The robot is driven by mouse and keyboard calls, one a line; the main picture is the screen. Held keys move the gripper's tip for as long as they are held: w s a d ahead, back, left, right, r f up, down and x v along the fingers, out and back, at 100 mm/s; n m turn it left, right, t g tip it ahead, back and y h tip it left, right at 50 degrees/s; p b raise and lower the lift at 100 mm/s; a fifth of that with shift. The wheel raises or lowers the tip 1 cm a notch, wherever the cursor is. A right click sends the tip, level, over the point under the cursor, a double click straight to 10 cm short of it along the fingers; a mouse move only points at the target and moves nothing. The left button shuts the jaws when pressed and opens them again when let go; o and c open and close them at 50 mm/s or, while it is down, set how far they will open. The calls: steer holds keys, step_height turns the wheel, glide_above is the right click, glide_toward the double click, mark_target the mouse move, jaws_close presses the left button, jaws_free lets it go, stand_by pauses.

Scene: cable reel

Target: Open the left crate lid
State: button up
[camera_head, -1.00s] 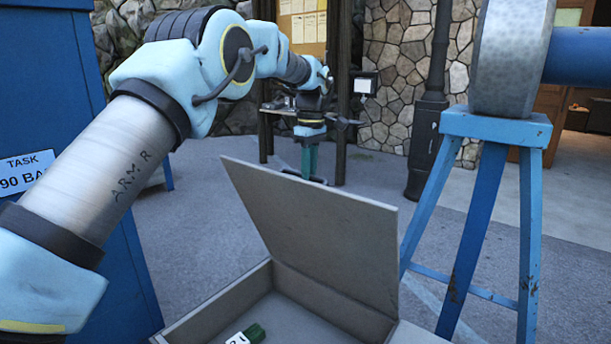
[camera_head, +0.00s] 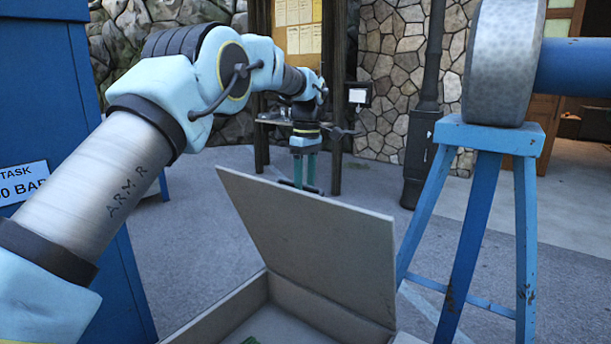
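The grey crate (camera_head: 237,304) is at the bottom centre, cut off by the frame's lower edge. Its lid (camera_head: 320,250) stands raised, leaning up from the crate's far side, so the inside shows. My gripper (camera_head: 305,180) is beyond the lid's upper edge, pointing down. Its two green fingers are apart with a gap between them, and I see nothing held. A dark bar (camera_head: 312,189) lies at the fingertips, just above the lid's edge; it looks like a handle on the lid's outer face, but the lid hides the rest.
A small green object (camera_head: 251,341) is partly visible inside the crate. A blue trestle (camera_head: 468,235) bearing a grey reel (camera_head: 501,65) stands to the right. A blue cabinet (camera_head: 50,110) with a task label is at left. Behind are a notice board (camera_head: 299,25) and open paving.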

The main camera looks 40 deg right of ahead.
step_height(320, 180, up, 10)
steer(key=shift+d+r, duration=0.2)
steer(key=shift+d, duration=0.15)
steer(key=shift+w+a, duration=0.1)
steer(key=shift+w, duration=0.05)
stand_by(0.5)
steer(key=w+a+f+m+b, duration=0.1)
steer(key=w+a+f, duration=0.3)
steer(key=a, duration=0.6)
steer(key=w+a+f+h+b, duration=0.1)
steer(key=w+a+f, duration=0.2)
steer(key=w+a, duration=0.5)
steer(key=w+a+f+m+b, duration=0.1)
steer(key=w+a+f, duration=0.2)
steer(key=a, duration=1)
steer(key=s+a+f, duration=0.4)
steer(key=s+a, duration=0.1)
steer(key=a, duration=0.3)
steer(key=s+a+f+m+t+b, duration=0.1)
steer(key=s+a+f, duration=0.3)
steer(key=a, duration=0.5)
steer(key=s+a+f+b, duration=0.1)
steer(key=s+a+f, duration=0.3)
steer(key=s+a, duration=0.3)
steer(key=shift+s+a+f+t, duration=0.25)
steer(key=shift+s+a+t, duration=0.15)
steer(key=shift+a, duration=0.8)
